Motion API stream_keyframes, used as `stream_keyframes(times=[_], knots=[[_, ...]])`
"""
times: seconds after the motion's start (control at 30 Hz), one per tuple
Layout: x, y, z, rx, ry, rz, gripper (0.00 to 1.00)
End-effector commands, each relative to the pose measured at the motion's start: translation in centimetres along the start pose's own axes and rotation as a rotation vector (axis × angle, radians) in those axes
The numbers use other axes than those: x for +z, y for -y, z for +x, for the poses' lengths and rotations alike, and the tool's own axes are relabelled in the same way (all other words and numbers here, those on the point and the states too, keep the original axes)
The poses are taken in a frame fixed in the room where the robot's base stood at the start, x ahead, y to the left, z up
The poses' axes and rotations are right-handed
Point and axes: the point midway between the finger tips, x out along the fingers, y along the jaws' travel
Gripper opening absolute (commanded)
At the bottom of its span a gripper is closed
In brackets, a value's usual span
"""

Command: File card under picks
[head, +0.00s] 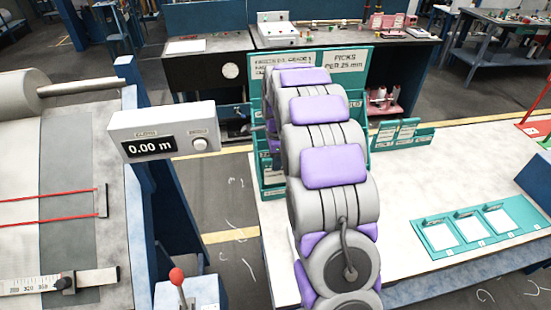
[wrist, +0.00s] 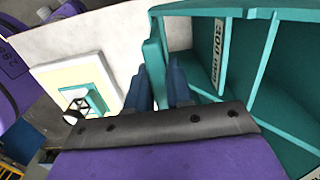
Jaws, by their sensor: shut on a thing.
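A teal rack stands behind my arm in the head view, with a sign (head: 345,62) reading "PICKS PER 25 mm" and another sign (head: 279,60) beside it, partly covered. In the wrist view, teal compartment walls (wrist: 258,60) fill the right side, with a label (wrist: 219,52) that seems to begin with 300. My gripper (wrist: 160,85) has its blue fingers shut on a thin upright teal piece (wrist: 153,68) close to the compartments. I cannot tell whether that piece is the card seen edge-on. My arm hides the gripper in the head view.
A low teal slotted holder (head: 402,134) sits right of the rack on the pale table (head: 400,185). A teal tray (head: 436,247) with three white squares lies at the right. A counter box (head: 162,130) reads 0.00 m. A pale panel (wrist: 50,76) lies left of my gripper.

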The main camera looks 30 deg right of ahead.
Motion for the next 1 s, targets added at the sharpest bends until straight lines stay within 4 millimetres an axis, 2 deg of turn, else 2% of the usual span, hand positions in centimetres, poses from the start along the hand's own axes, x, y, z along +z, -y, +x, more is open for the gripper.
stream_keyframes(times=[0.77,0.8,1.0], knots=[[-0.1,-0.1,3.6,0.002,0.000,0.001,0.00],[-0.1,-0.1,3.6,0.002,0.000,0.000,0.22],[-0.1,-0.1,3.5,0.001,0.000,0.000,0.42]])
